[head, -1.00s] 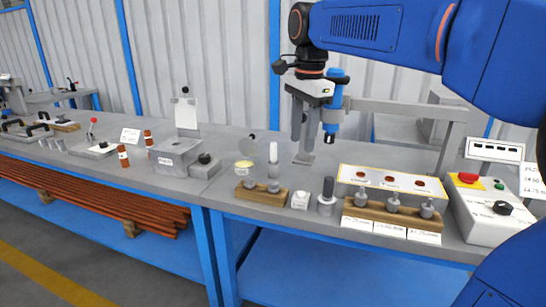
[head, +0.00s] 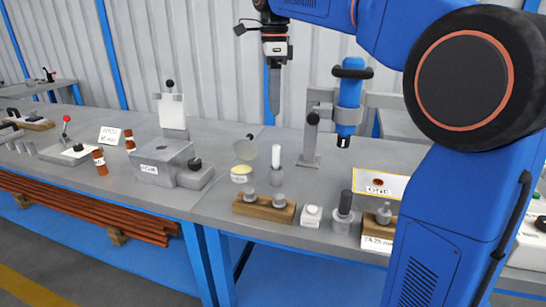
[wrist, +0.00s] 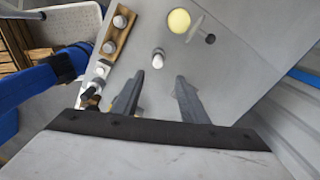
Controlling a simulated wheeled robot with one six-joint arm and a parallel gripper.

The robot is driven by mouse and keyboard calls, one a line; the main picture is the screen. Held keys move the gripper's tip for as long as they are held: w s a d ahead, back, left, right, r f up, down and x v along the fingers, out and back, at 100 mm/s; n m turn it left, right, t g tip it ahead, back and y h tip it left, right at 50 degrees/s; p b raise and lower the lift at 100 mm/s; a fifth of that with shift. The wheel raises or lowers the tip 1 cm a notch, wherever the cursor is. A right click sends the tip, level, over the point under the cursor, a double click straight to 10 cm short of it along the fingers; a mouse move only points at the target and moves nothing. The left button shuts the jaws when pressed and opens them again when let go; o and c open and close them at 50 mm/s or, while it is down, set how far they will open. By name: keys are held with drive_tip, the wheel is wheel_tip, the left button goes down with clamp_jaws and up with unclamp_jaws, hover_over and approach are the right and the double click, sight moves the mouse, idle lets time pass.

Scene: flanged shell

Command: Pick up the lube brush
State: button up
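No label marks the lube brush. An upright white-topped cylinder with a grey lower part (head: 275,160) stands on the bench beside a small yellow-topped tin (head: 241,174); it may be the brush, but I cannot be sure. A black-handled piece in a grey base (head: 344,206) stands further right. My gripper (head: 275,108) hangs pointing down, well above the bench and behind the white-topped cylinder in the head view. In the wrist view my gripper (wrist: 159,82) is open and empty, its fingers apart. The white cylinder top (wrist: 158,60) shows just beyond the fingertips, and the yellow tin (wrist: 179,21) further off.
A wooden block with two grey plugs (head: 263,211) and a white box (head: 311,215) stand near the front edge. A round plate (head: 245,150) stands behind the tin. A blue press-like fixture (head: 349,105) rises to the right. A grey block (head: 166,163) stands left.

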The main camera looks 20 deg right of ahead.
hover_over(276, 165)
drive_tip(key=w, duration=0.2)
drive_tip(key=f, duration=1.1)
drive_tip(key=shift+s+f, duration=0.2)
drive_tip(key=shift+s, duration=0.05)
drive_tip(key=shift+s+d+f, duration=0.1)
drive_tip(key=shift+f, duration=1.3)
drive_tip(key=shift+s+d+f, duration=0.1)
drive_tip(key=shift+f, duration=1.25)
clamp_jaws()
